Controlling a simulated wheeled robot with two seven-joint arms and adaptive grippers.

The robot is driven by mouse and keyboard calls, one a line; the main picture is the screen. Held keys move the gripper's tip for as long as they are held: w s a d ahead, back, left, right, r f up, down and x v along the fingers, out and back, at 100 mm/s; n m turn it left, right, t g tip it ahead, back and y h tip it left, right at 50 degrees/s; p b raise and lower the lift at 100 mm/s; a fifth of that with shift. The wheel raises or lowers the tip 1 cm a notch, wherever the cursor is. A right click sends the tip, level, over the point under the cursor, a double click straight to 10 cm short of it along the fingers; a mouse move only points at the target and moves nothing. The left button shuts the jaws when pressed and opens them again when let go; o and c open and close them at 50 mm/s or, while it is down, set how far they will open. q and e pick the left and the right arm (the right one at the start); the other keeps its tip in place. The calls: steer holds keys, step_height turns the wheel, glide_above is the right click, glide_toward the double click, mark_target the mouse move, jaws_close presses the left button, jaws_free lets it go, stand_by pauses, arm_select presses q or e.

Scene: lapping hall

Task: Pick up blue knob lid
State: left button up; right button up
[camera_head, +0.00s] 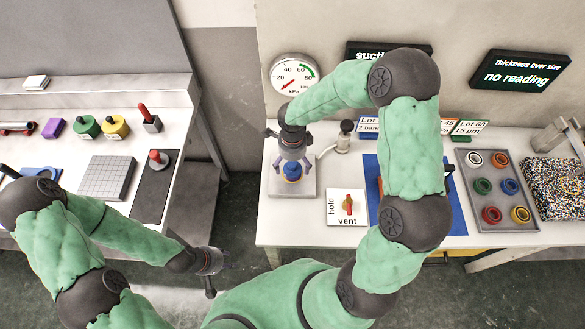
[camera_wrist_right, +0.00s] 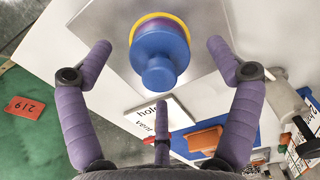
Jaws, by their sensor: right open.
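The blue knob lid (camera_head: 292,172) sits on a grey metal plate (camera_head: 305,191) at the left end of the right-hand table. In the right wrist view the lid (camera_wrist_right: 160,52) shows its round knob toward the camera, with a yellow ring around its far edge. My right gripper (camera_head: 291,166) is above the lid and points down at it. In the wrist view its purple fingers (camera_wrist_right: 160,46) are spread to both sides of the lid, apart from it. My left gripper (camera_head: 222,262) hangs low over the gap between the tables; its finger opening is too small to tell.
A hold/vent card (camera_head: 335,209) with a red-handled valve lies right of the plate. A pressure gauge (camera_head: 293,78) is behind. A tray (camera_head: 497,215) of coloured rings stands further right, beyond a blue mat (camera_head: 455,221). My right arm covers part of the mat.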

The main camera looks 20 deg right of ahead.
steer(key=shift+f, duration=0.6)
steer(key=c, duration=1.5)
steer(key=shift+r, duration=0.85)
steer(key=s+r, duration=0.3)
steer(key=s, duration=0.1)
steer(key=s+r+p, duration=0.1)
steer(key=s+r, duration=0.3)
steer(key=s, duration=0.1)
steer(key=s+r+p, duration=0.1)
steer(key=s+r, duration=0.3)
steer(key=s, duration=0.1)
steer(key=shift+r, duration=0.2)
